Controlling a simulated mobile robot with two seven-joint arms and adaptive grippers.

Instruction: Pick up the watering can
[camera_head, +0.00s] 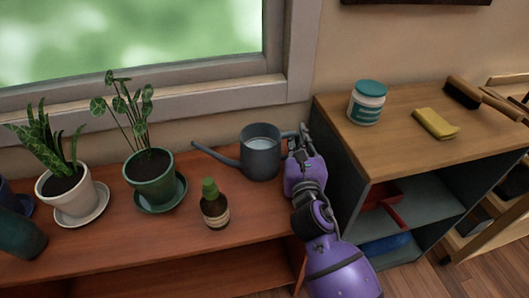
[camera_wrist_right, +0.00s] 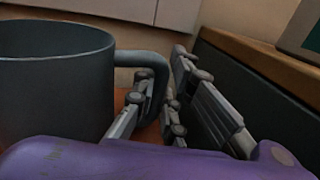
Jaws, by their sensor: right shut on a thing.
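The watering can (camera_head: 260,158) is dark grey with a long spout pointing left. It stands upright at the right end of the reddish wooden shelf (camera_head: 265,222). My right gripper (camera_head: 299,135) is at the can's handle on its right side. In the right wrist view the can's body (camera_wrist_right: 52,85) fills the left, and the fingers of my right gripper (camera_wrist_right: 155,108) are around the handle (camera_wrist_right: 152,66), shut on it. Whether the can's base touches the shelf is hard to tell. My left gripper is not in view.
Potted plants (camera_head: 150,175) stand to the left. A taller cabinet (camera_head: 400,130) is close on the right, holding a white jar (camera_head: 366,105), a yellow sponge (camera_head: 436,124) and a brush (camera_head: 463,93).

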